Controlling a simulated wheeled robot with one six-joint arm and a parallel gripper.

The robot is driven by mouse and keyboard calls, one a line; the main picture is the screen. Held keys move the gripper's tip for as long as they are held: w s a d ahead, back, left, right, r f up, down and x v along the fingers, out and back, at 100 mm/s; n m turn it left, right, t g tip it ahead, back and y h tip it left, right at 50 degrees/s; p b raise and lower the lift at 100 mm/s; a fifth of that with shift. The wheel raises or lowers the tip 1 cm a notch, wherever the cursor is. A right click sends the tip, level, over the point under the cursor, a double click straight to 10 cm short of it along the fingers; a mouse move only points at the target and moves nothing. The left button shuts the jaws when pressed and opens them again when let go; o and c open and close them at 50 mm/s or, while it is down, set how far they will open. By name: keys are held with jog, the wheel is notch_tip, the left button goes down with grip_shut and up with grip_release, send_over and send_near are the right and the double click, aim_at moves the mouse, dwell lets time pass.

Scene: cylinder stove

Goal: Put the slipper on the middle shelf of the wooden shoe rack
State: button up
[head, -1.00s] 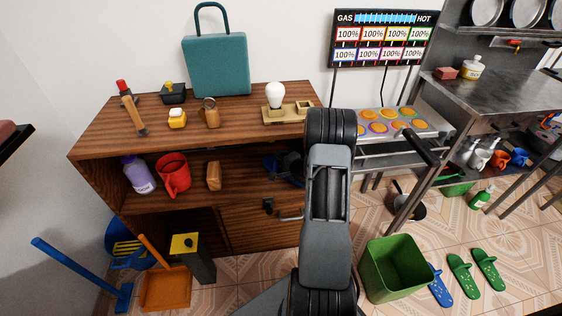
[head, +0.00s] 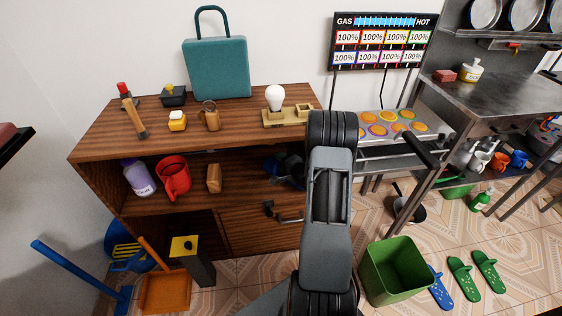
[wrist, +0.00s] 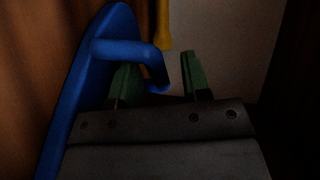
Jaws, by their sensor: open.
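A blue object with a flat sole-like side and a curved strap, apparently the slipper (wrist: 68,95), stands tilted at the left of the wrist view. My gripper (wrist: 160,65) is open, with two green-tipped fingers. The strap crosses in front of the left finger and its end lies between the fingers. In the head view, a blue piece of it (head: 273,171) shows on the middle shelf of the brown wooden unit (head: 130,205), beside the dark end of my arm. My arm hides part of this spot. I cannot tell whether the slipper rests fully on the shelf.
A purple bottle (head: 138,178), red mug (head: 174,178) and small wooden block (head: 214,178) share the shelf, to the left. A bulb on a stand (head: 275,98) is on the top. A green bin (head: 394,270) and several slippers (head: 440,287) are on the floor at right.

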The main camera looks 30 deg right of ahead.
jog(key=shift+p+v, duration=0.8)
jog(key=shift+v, duration=2.65)
jog(key=shift+d, duration=0.1)
